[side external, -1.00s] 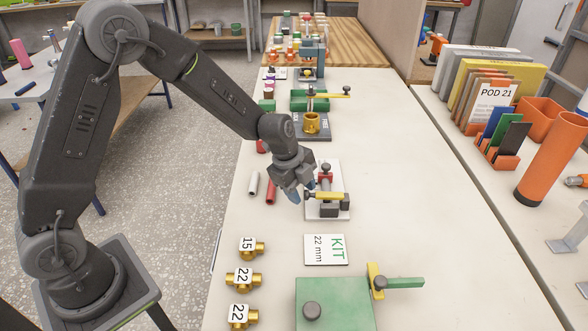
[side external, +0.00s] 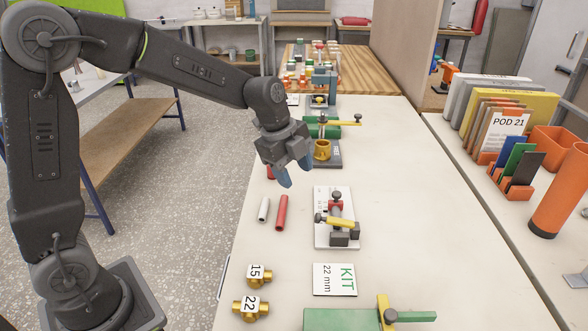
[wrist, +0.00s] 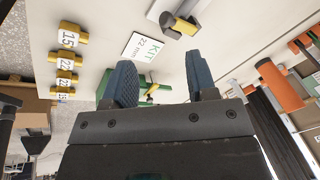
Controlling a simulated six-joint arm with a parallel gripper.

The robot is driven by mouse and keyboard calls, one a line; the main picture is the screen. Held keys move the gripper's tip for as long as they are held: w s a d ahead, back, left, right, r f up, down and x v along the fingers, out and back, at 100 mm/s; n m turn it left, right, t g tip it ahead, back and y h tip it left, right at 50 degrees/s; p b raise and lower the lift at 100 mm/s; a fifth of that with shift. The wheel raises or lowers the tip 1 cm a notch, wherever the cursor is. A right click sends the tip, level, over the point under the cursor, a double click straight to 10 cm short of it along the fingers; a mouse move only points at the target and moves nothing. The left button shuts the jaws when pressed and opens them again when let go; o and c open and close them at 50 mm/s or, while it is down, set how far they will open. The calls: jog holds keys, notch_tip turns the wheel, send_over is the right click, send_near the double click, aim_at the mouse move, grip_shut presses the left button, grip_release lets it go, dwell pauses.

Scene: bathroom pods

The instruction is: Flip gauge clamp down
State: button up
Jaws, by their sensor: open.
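The clamp (side external: 341,223) has a yellow bar lying across it, a dark block and a red part, and is mounted on a white plate (side external: 322,237). In the wrist view its yellow bar (wrist: 185,24) and plate show at the top edge. My gripper (side external: 289,173) is open and empty, raised above the bench, up and to the left of the clamp and apart from it. Its two blue fingers (wrist: 163,88) stand well apart in the wrist view. Another clamp with a green arm (side external: 410,316) and yellow piece is on a green block (side external: 340,319) at the near edge.
A KIT 22 mm card (side external: 335,280) lies in front of the clamp plate. Brass fittings (side external: 258,276) stand at near left. A red cylinder (side external: 281,213) and a white one (side external: 263,209) lie left. A brass-cup fixture (side external: 322,150) stands behind. The bench right of the clamp is clear.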

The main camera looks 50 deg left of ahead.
aim_at(335, 222)
jog(key=shift+c, duration=0.2)
